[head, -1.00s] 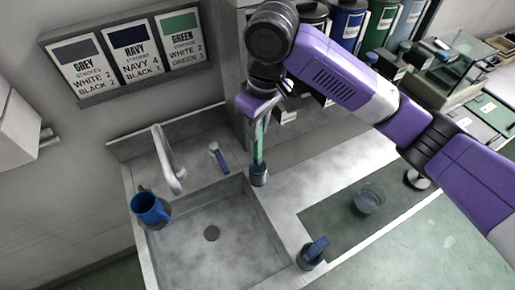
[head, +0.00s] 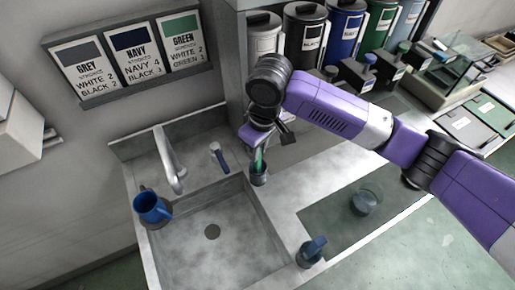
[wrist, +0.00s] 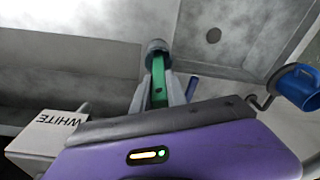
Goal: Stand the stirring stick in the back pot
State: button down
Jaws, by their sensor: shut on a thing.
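The green stirring stick (head: 259,158) is upright, or nearly so, in the grip of my gripper (head: 258,150). Its lower end is at the mouth of the back pot (head: 259,178), a small dark grey-blue cup on the counter by the sink's back right corner. In the wrist view the green stick (wrist: 159,82) runs between the fingers of my gripper (wrist: 163,92) to the pot (wrist: 156,47). The stick's lower tip is hidden inside the pot, and I cannot tell whether it touches the bottom.
A sink (head: 190,225) with a tap (head: 168,160) lies to the left. A blue mug (head: 151,207) stands at its left edge. A blue-handled item (head: 219,157) is behind the sink.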

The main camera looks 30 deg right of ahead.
jog(key=shift+f, duration=0.2)
jog(key=c, duration=1.3)
grip_release()
jog(key=shift+r, duration=0.1)
jog(key=r, duration=0.4)
jog(key=s+r+b, duration=0.1)
jog(key=r, duration=0.7)
jog(key=shift+s+d+r+b, duration=0.1)
jog(key=shift+s+d+b, duration=0.05)
jog(key=shift+d+b, duration=0.2)
